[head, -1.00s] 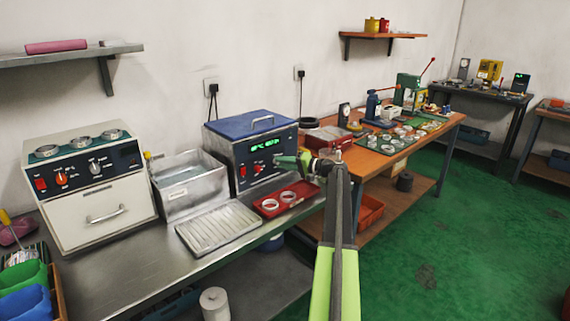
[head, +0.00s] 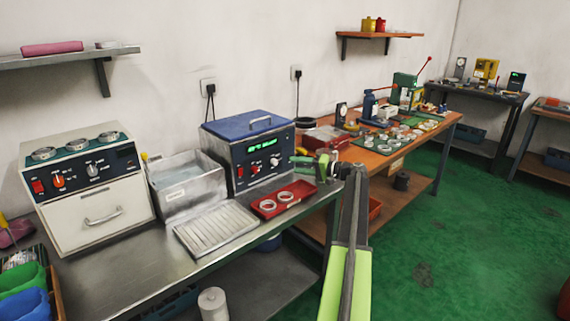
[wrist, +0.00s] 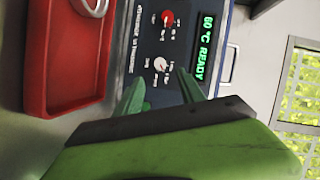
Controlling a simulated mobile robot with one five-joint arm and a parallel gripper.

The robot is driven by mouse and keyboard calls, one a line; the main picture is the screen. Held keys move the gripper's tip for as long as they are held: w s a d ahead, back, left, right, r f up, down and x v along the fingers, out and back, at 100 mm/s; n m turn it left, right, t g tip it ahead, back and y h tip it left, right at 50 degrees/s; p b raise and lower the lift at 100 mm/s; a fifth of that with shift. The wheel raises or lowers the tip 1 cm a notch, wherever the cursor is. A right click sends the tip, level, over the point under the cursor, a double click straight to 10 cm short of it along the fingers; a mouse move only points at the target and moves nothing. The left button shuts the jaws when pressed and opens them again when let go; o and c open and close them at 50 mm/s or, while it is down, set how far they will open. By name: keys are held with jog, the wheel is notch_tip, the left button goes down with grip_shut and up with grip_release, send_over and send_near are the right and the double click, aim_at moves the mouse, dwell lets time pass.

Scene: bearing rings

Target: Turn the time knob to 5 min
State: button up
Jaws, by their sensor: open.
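The blue-lidded machine (head: 222,150) stands on the steel bench. Its dark front panel has a green display reading "60 °C READY" (wrist: 205,48) in the wrist view, a red knob (wrist: 168,19) and a white knob (wrist: 161,64). The printing around the knobs is too small to read surely. My gripper (wrist: 159,75) is open and empty, its green fingers pointing at the panel, with the white knob showing between the fingertips. I cannot tell if they touch it. In the head view my gripper (head: 299,168) is just right of the panel.
A red tray (head: 268,212) with pale rings lies in front of the machine, close to my gripper. A ribbed metal tray (head: 215,230) and a steel basin (head: 190,195) are to its left. A white oven (head: 100,215) with its own knobs stands further left.

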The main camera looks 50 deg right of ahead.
jog(key=v, duration=0.9)
jog(key=shift+p, duration=0.35)
